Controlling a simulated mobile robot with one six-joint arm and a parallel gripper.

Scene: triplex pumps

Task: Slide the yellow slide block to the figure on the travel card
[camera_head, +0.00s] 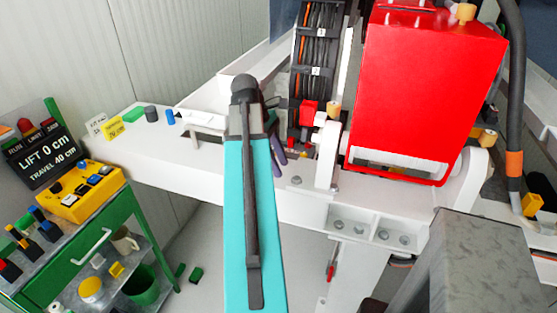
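A small yellow card (112,128) stands on the left end of the white beam, beside a white card (97,125); their print is too small to read for sure. A black display (42,157) at the left reads "LIFT 0 cm" and "TRAVEL 40 cm". I cannot tell for sure which yellow piece is the slide block. My teal arm reaches up the middle of the view to a dark rounded joint. Purple-grey pieces show at its right side, but I cannot make out the fingertips of my gripper or anything held.
A green cart (75,250) at the left carries a yellow button box (82,190) and several small tools. A large red housing (430,90) stands on the white beam (150,165) at the right, next to a black cable bundle (317,70). Green blocks lie on the floor.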

